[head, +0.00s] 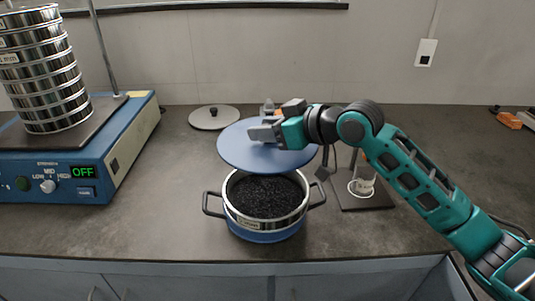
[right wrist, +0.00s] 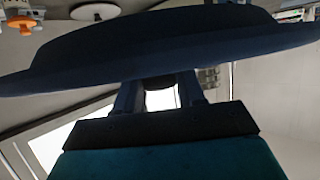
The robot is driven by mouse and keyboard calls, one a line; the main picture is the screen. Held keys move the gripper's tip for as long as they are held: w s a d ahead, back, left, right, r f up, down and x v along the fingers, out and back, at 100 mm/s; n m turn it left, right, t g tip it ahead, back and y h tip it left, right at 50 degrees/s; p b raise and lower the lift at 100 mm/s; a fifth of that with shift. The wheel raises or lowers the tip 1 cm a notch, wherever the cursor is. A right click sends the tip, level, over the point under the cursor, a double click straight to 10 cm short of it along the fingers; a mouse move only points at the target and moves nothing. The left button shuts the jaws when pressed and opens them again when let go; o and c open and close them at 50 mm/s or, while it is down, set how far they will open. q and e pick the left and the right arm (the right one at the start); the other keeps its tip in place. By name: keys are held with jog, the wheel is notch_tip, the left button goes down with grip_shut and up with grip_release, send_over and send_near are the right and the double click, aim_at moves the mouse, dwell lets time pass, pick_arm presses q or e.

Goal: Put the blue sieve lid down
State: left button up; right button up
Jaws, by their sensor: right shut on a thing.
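The blue sieve lid (head: 245,152) is a flat blue disc in the head view, held above and slightly behind the open sieve pot. My right gripper (head: 266,132) is shut on the lid, seemingly at its top; the grip point is partly hidden. In the right wrist view the lid (right wrist: 160,45) is a dark disc just beyond the fingers of my right gripper (right wrist: 160,95). Below it a blue pot (head: 262,236) with two dark handles bears a metal sieve (head: 238,216) full of black granules. My left gripper is not in view.
A grey pot lid with a black knob (head: 214,117) lies on the counter behind. The blue shaker (head: 125,150) with a sieve stack (head: 50,85) stands left; its display reads OFF. Counter at front left (head: 150,215) is clear.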

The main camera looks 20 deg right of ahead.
aim_at(283, 162)
notch_tip(283, 162, up, 7)
jog(key=shift+f+p, duration=0.1)
jog(key=shift+p, duration=0.3)
jog(key=s+f+m+h, duration=0.1)
jog(key=f, duration=0.2)
jog(key=s+f+m+t+h, duration=0.1)
jog(key=s+f, duration=0.1)
jog(key=f, duration=0.2)
jog(key=s+f+m+h, duration=0.1)
jog(key=s+f, duration=0.1)
jog(key=f, duration=0.2)
jog(key=shift+s+d+m+t, duration=0.15)
jog(key=shift+m+t, duration=0.15)
jog(key=shift+t, duration=0.1)
jog(key=s+f+m+h, duration=0.1)
jog(key=s, duration=0.1)
jog(key=s+d+f+m+h, duration=0.1)
jog(key=s, duration=0.1)
jog(key=s+d+f+m+h, duration=0.1)
jog(key=s+h, duration=0.1)
jog(key=s, duration=0.1)
jog(key=shift+d+f+t, duration=0.15)
jog(key=shift+f+t, duration=0.1)
jog(key=shift+t, duration=0.15)
jog(key=shift+s+d+m+h, duration=0.25)
jog(key=shift+s+m+h, duration=0.15)
jog(key=shift+s+h, duration=0.1)
jog(key=shift+a, duration=0.1)
